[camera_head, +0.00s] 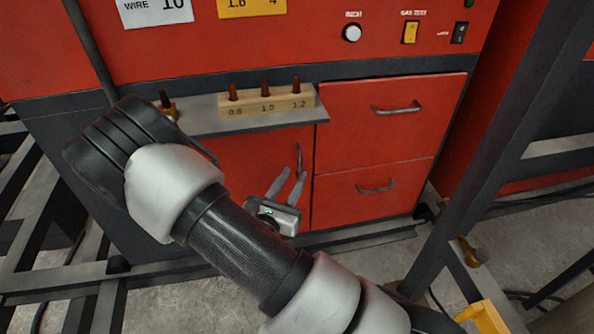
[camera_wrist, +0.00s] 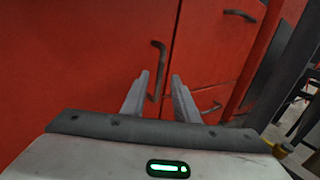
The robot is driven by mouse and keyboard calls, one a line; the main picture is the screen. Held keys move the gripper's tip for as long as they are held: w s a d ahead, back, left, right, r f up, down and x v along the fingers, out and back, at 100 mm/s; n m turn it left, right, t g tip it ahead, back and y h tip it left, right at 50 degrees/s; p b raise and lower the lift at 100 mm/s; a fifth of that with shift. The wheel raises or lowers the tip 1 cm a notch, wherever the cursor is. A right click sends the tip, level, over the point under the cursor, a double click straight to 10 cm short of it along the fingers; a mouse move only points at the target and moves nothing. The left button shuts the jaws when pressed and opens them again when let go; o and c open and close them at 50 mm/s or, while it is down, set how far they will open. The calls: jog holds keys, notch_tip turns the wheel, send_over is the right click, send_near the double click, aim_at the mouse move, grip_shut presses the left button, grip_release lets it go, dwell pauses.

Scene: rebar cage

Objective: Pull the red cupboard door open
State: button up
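The red cupboard door (camera_head: 262,158) is on the left of the lower red cabinet, under a grey shelf, and looks shut. In the wrist view the door (camera_wrist: 85,60) fills the left side. Its dark upright bar handle (camera_head: 299,158) is near the door's right edge. My gripper (camera_head: 289,174) is just below and in front of the handle, fingers apart, pointing up toward it. In the wrist view the handle (camera_wrist: 158,62) shows beyond and between the fingers of my gripper (camera_wrist: 160,77). I cannot tell whether they touch it. My arm hides part of the door.
Two red drawers (camera_head: 375,125) with bar handles are right of the door. The grey shelf (camera_head: 200,125) above the door holds a wooden block (camera_head: 266,103) with several pegs. A dark slanted post (camera_head: 490,150) stands at the right. Dark floor bars run along the cabinet's base.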

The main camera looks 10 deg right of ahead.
aim_at(299, 168)
jog(key=shift+x, duration=1.75)
grip_shut()
